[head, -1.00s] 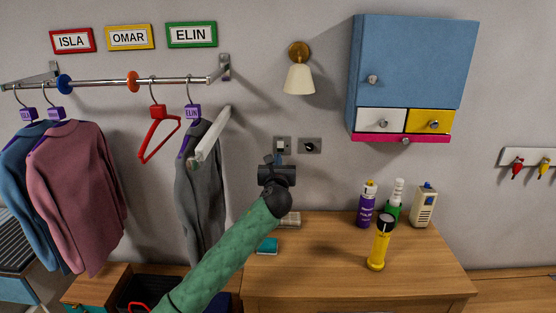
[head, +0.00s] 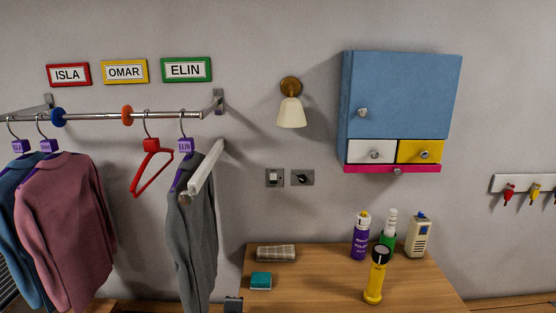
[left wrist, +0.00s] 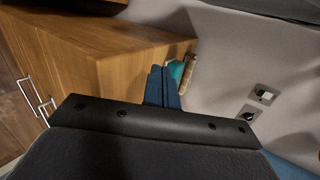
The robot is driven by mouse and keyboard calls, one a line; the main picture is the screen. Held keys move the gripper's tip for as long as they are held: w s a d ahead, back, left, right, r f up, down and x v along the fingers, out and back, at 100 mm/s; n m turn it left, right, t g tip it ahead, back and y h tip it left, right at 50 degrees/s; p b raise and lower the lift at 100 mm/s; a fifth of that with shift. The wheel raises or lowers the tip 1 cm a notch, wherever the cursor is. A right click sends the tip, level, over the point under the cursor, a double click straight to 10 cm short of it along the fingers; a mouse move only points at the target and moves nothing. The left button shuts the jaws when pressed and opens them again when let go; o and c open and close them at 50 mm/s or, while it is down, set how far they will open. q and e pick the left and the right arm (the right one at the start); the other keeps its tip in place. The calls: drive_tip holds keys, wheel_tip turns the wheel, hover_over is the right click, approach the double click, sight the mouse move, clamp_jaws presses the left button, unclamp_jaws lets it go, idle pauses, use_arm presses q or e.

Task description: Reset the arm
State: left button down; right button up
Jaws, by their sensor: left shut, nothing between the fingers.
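My left gripper (left wrist: 161,72) shows in the left wrist view with its blue fingers together and nothing held. It points toward the corner of the wooden cabinet top, where a teal sponge (left wrist: 177,70) is partly hidden behind the fingers. In the head view only a small dark part of my left arm or gripper shows at the bottom edge, in front of the cabinet. My right gripper is in neither view.
The wooden cabinet top (head: 330,285) holds the teal sponge (head: 261,281), a rolled cloth (head: 276,254), a yellow torch (head: 376,275) and several bottles. A rail (head: 90,116) with hanging clothes is at left. A blue wall cabinet (head: 405,100) hangs above.

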use_arm(q)
drive_tip(key=s+a+f+n+g, duration=0.3)
drive_tip(key=s+f+n, duration=0.15)
drive_tip(key=s, duration=0.75)
drive_tip(key=s+a+f+n+g+h, duration=0.1)
drive_tip(key=s+a+f+n+g, duration=0.15)
drive_tip(key=s+n, duration=0.6)
drive_tip(key=s+a+f+n+g, duration=0.3)
drive_tip(key=s+a+f, duration=0.1)
drive_tip(key=s, duration=1.1)
drive_tip(key=s+d+f+x, duration=0.1)
drive_tip(key=s+x, duration=0.1)
drive_tip(key=x, duration=1)
drive_tip(key=s+d+x, duration=0.1)
drive_tip(key=s+x, duration=0.1)
drive_tip(key=x, duration=1)
drive_tip(key=s+f, duration=0.4)
drive_tip(key=f, duration=0.7)
drive_tip(key=s+f+g, duration=0.1)
drive_tip(key=s+f, duration=0.3)
drive_tip(key=f, duration=0.8)
drive_tip(key=shift+d+h, duration=0.3)
drive_tip(key=shift+d, duration=0.1)
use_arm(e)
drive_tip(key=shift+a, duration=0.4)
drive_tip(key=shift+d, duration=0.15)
use_arm(q)
drive_tip(key=shift+s, duration=0.1)
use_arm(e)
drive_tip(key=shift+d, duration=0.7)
